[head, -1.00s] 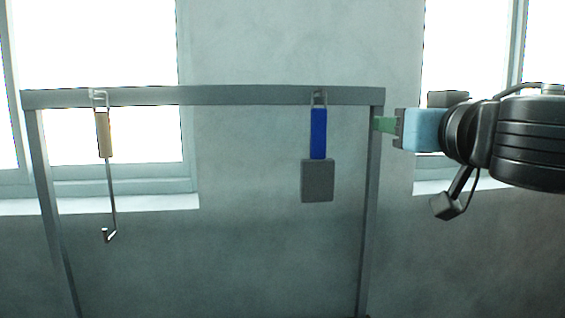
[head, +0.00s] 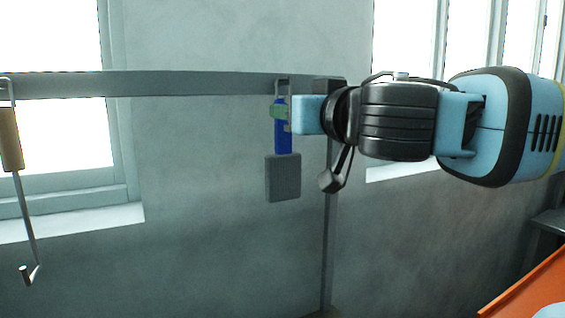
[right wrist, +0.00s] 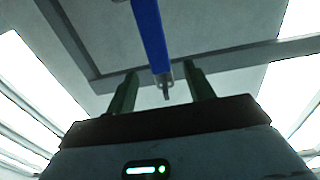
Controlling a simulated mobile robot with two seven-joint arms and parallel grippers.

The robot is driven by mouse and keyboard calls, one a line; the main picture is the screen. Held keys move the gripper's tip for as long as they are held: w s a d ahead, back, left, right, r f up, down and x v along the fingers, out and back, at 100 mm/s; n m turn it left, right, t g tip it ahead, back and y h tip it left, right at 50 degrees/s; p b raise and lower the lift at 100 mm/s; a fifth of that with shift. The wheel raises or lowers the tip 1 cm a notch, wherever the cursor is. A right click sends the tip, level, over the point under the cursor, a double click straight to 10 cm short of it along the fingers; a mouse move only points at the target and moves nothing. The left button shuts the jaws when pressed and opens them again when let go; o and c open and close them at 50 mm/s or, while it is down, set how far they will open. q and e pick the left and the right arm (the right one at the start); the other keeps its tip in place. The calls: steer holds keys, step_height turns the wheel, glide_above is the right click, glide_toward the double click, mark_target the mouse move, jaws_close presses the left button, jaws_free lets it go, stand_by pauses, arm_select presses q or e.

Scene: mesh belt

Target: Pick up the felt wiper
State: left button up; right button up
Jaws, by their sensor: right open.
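The felt wiper (head: 283,178) has a blue handle and a grey block-shaped pad at its lower end. It hangs upright by a wire loop from the rail. My right gripper (head: 279,111) comes in from the right at the upper part of the blue handle. In the right wrist view, the open fingers of my right gripper (right wrist: 161,87) stand on either side of the wiper's top end, with gaps showing; the blue handle (right wrist: 150,35) runs up out of the picture. Contact cannot be told. My left gripper is not in view.
The grey rail (head: 190,83) runs across a frame, with an upright post (head: 329,240) just right of the wiper. A hooked tool with a tan handle (head: 11,138) hangs at the far left. An orange surface (head: 530,290) shows at lower right. Space between the hung tools is clear.

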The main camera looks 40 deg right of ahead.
steer(key=w, duration=0.1)
glide_above(283, 154)
steer(key=shift+w+d+f+p, duration=0.1)
steer(key=shift+w+d+p, duration=0.2)
steer(key=shift+w+d, duration=0.1)
steer(key=shift+c, duration=0.4)
steer(key=c, duration=1)
